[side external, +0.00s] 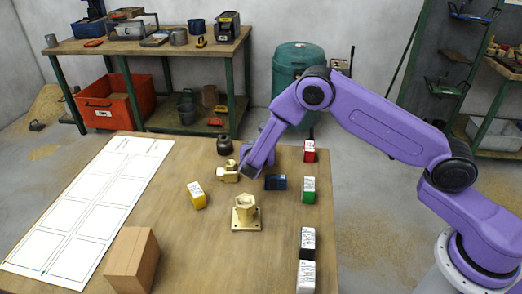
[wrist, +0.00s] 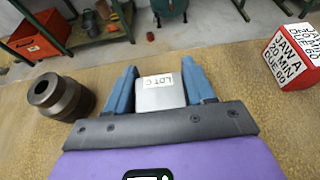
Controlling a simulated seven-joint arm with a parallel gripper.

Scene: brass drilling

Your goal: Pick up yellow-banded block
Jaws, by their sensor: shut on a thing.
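The yellow-banded block (side external: 196,195), with a white label end, lies on the table left of the brass flanged fitting. My gripper (side external: 246,170) is low over the table, to the right of that block and apart from it. In the wrist view my gripper (wrist: 160,82) has its blue fingers on both sides of a grey block (wrist: 160,97) marked "LOT C". No yellow band shows on this grey block. In the side view it cannot be made out clearly. The yellow-banded block does not show in the wrist view.
A brass flanged fitting (side external: 246,212) stands nearer the camera. Red (side external: 309,151), green (side external: 308,189) and black (side external: 307,242) blocks line the right edge. A cardboard box (side external: 130,260) stands front left.

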